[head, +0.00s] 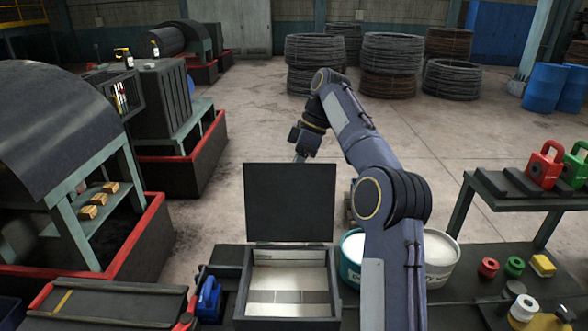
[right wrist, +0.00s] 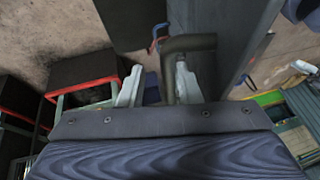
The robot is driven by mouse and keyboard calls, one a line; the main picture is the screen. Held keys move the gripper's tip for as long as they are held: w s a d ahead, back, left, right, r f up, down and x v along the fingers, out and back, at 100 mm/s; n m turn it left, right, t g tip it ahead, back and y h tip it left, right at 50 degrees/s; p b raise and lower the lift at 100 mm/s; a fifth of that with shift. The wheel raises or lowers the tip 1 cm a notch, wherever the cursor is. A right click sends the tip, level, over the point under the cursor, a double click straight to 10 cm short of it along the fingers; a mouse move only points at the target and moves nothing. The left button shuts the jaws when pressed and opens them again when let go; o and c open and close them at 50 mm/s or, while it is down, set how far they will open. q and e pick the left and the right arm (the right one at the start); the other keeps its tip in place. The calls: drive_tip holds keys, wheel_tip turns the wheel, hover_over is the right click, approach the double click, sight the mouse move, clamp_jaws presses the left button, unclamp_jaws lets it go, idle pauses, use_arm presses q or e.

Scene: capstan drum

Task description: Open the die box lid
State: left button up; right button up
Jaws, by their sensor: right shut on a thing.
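The die box (head: 288,322) stands on the dark bench at the bottom centre of the head view. Its dark square lid (head: 290,201) stands about upright at the back edge, and the pale inside with its dividers shows. My right arm reaches past the box's right side, and my right gripper (head: 301,156) is behind the lid's top edge, its tips partly hidden. In the right wrist view the gripper (right wrist: 158,86) has its pale fingers at a dark bar-like handle (right wrist: 187,44) beside a dark panel, and is shut on it. My left gripper is not in view.
White-filled tubs (head: 440,252) stand right of the box, partly behind my arm. Red and green spools (head: 488,267) lie farther right. A blue object (head: 208,298) sits close on the box's left. Open floor lies behind the bench.

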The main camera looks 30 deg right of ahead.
drive_tip(key=shift+o, duration=1.1)
drive_tip(key=shift+w+d+f, duration=0.3)
drive_tip(key=shift+w+f, duration=0.1)
drive_tip(key=shift+s+a+r, duration=0.1)
drive_tip(key=shift+s+r, duration=0.05)
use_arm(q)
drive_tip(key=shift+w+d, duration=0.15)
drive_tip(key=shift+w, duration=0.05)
use_arm(e)
drive_tip(key=shift+r, duration=0.2)
